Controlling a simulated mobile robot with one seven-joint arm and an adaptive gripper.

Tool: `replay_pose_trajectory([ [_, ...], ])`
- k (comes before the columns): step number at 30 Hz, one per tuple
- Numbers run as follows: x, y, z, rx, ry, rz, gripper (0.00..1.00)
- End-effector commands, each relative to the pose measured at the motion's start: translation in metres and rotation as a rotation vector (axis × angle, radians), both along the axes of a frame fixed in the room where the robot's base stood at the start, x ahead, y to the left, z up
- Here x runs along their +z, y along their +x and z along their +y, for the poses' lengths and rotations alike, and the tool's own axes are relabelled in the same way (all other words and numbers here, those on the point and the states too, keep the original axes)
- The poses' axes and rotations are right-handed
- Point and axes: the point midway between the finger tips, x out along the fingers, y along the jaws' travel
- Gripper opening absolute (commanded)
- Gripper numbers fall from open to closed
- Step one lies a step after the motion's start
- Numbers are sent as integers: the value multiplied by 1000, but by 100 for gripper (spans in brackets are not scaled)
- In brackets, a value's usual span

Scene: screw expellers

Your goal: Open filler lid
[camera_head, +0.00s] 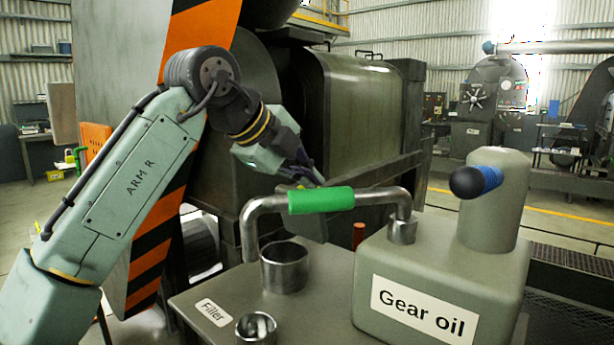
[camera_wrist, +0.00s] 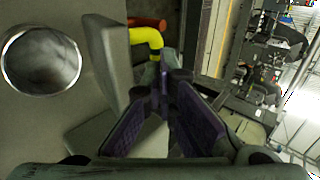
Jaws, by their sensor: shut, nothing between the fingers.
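The "Filler" label (camera_head: 213,312) is on the grey housing top in the head view. Near it stands a round metal neck (camera_head: 285,268) with an open top, and a smaller metal cup (camera_head: 256,328) is in front. No separate filler lid can be made out with certainty. My gripper (camera_head: 315,182) is in the air behind the green handle (camera_head: 321,200) of a bent metal pipe. In the wrist view its purple-lined fingers (camera_wrist: 164,82) come together with nothing between them. A round metal-rimmed opening (camera_wrist: 42,60) lies left of them, apart from the fingers.
The grey "Gear oil" can (camera_head: 440,280) stands at the right with a blue-and-black knob (camera_head: 476,180). A small red cylinder (camera_head: 359,236) stands behind the pipe. The wrist view shows a yellow elbow (camera_wrist: 147,40) and a grey slab (camera_wrist: 104,60) close to the fingers.

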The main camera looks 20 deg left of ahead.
Motion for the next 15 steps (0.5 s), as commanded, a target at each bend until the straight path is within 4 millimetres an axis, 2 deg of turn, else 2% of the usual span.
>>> replay_pose_trajectory([
  [15, -3, 5, -2, -2, -1, -2, 0],
])
